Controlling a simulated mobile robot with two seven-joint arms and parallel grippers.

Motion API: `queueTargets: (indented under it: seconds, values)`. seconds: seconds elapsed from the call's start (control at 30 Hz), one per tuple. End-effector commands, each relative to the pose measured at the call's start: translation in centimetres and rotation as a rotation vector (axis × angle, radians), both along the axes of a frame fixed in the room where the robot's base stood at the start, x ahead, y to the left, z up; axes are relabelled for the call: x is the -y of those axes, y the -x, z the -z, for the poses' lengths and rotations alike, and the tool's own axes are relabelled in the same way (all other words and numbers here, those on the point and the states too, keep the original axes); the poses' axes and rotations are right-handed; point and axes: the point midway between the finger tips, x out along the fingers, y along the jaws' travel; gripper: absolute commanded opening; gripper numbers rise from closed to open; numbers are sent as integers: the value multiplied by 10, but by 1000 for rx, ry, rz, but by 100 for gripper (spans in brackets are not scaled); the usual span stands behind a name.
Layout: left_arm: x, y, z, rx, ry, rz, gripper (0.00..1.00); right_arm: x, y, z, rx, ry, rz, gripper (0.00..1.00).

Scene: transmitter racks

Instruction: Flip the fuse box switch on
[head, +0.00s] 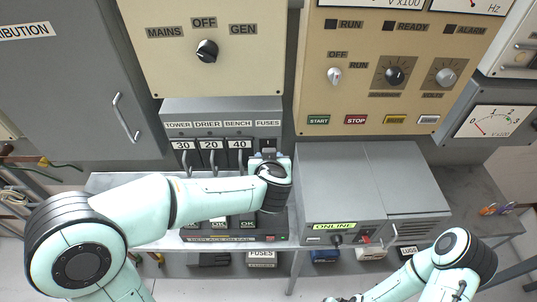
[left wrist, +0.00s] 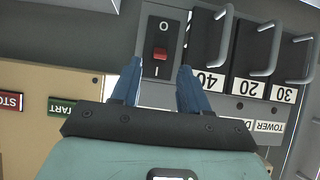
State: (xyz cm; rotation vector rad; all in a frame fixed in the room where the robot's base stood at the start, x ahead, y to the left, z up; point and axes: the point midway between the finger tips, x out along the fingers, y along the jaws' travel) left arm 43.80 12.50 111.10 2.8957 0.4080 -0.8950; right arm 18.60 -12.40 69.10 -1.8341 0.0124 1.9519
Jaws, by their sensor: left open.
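The fuse box (head: 222,105) stands on the bench under the MAINS/GEN panel, with labels TOWER, DRIER, BENCH and FUSES. Its switch (head: 267,143) is a black plate under the FUSES label, partly hidden by my left gripper (head: 270,158). In the left wrist view, the switch (left wrist: 160,54) has a red rocker between the marks O and I. I cannot tell which way the rocker is tipped. My left gripper (left wrist: 158,84) is open, its blue fingers either side of the switch's lower end in that view, with nothing between them. My right gripper (head: 345,299) barely shows at the bottom edge.
Several fuse handles (head: 212,160) stick out beside the switch, marked 30, 20 and 40. A grey ONLINE unit (head: 330,185) stands close on the right. A tan generator panel (head: 360,95) with START and STOP buttons is above it.

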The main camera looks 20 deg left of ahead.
Motion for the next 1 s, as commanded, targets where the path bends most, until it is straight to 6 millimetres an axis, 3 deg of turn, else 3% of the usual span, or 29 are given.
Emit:
queueTargets:
  seconds: [0.2, 0.4, 1.0]
  values:
    - [12, 40, -29, 4, 2, 3, 45, 0, 1, 1, -1, 0, 0, 65]
    - [18, 62, -45, 2, 1, 2, 45, 0, 2, 1, -2, 0, 0, 65]
    - [20, 68, -49, 1, -1, 1, 45, 0, 2, 1, -2, 0, 0, 65]
